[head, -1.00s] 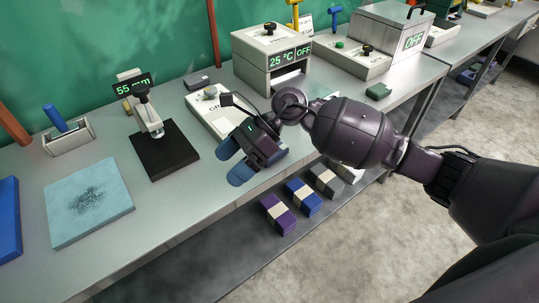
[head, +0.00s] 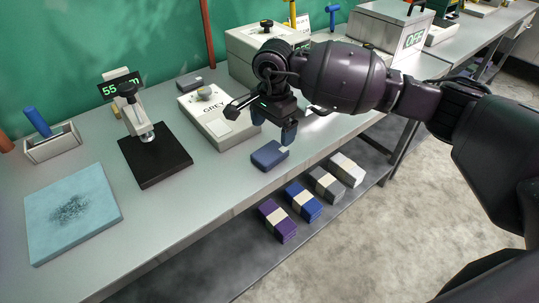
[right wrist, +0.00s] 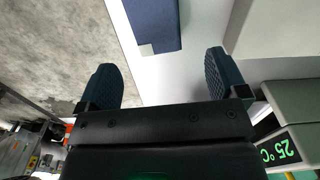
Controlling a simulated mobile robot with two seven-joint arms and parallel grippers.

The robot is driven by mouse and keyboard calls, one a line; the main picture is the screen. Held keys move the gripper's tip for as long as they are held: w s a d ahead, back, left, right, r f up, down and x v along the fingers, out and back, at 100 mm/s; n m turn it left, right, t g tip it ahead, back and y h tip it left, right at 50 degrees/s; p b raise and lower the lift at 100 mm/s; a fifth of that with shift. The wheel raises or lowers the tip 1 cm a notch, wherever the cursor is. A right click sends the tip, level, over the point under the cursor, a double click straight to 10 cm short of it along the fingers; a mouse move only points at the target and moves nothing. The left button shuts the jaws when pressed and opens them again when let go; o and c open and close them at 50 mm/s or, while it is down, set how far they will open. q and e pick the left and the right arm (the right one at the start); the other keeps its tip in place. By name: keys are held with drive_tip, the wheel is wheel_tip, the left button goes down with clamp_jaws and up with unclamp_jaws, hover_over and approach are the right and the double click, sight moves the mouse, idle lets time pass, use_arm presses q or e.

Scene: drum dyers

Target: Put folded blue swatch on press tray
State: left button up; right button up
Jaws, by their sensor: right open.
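The folded blue swatch (head: 268,156) lies flat near the front edge of the grey bench, with a small pale patch at one corner. It also shows in the right wrist view (right wrist: 152,22), beyond the fingertips. My right gripper (head: 273,124) is open and empty, above and just behind the swatch, apart from it. Its two blue fingers stand wide apart in the right wrist view (right wrist: 160,65). The press tray is not clearly seen; my right arm covers much of the machine (head: 240,62) at the back. My left gripper is not in view.
A grey-labelled box (head: 215,120) stands left of the gripper. A thickness gauge with black base (head: 155,155) and a light blue pad (head: 72,212) are further left. Folded bundles, including a purple one (head: 277,220), lie on the lower shelf.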

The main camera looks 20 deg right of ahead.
sight(272, 150)
drive_tip(key=shift+f, duration=0.95)
drive_tip(key=f, duration=0.4)
drive_tip(key=shift+s+a, duration=0.15)
drive_tip(key=shift+s, duration=0.15)
drive_tip(key=shift+f, duration=0.6)
drive_tip(key=c, duration=1.1)
drive_tip(key=shift+r, duration=0.1)
